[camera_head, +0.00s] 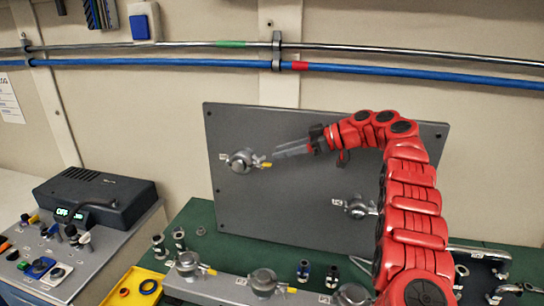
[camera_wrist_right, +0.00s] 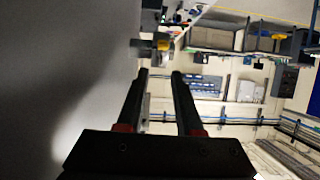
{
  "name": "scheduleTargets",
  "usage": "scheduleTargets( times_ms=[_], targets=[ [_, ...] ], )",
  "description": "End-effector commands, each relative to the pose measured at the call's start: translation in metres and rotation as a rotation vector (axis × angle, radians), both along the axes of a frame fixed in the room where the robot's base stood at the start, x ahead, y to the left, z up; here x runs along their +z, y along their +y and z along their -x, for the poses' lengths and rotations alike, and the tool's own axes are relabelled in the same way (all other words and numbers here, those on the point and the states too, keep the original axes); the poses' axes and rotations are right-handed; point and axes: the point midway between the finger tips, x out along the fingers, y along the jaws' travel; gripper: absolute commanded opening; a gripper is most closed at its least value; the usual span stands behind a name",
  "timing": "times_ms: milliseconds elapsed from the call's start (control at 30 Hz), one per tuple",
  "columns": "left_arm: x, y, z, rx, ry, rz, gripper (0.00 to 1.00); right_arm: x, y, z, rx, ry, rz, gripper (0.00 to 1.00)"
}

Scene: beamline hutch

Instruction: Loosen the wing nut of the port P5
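A grey panel (camera_head: 290,212) stands upright and carries a round metal port (camera_head: 242,160) at upper left with a yellow wing nut (camera_head: 265,164) on its right side. A second port (camera_head: 357,207) sits lower right, partly behind my arm. The small labels are unreadable, so I cannot tell which port is P5. My right gripper (camera_head: 275,153) points left at the upper-left port, its fingertips close to the wing nut. In the right wrist view the fingers (camera_wrist_right: 160,73) are apart and empty, with the yellow nut (camera_wrist_right: 163,44) just beyond the tips. My left gripper is out of view.
More ports (camera_head: 263,281) line a grey rail in front of the panel on a green bench top (camera_head: 203,222). A yellow tray (camera_head: 118,297) and a control box (camera_head: 95,195) stand at left. Blue and steel pipes (camera_head: 160,62) cross the wall above.

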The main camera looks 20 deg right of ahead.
Motion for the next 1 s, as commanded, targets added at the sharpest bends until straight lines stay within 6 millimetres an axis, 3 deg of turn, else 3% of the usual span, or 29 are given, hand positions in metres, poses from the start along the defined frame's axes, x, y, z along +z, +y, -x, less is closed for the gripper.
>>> scheduleTargets(
  times_ms=[200, 400, 700, 1000],
  targets=[
    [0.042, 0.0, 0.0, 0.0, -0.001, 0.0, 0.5, 0.036, -0.049, 0.03, -0.002, 0.002, -0.001, 0.35],
    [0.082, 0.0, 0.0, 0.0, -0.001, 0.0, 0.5, 0.052, -0.083, 0.052, -0.004, 0.003, -0.003, 0.35],
    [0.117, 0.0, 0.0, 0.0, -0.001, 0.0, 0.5, 0.054, -0.099, 0.062, 0.001, 0.002, 0.0, 0.35],
    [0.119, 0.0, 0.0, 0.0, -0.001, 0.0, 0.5, 0.051, -0.101, 0.064, 0.001, 0.001, 0.001, 0.35]
  ],
)
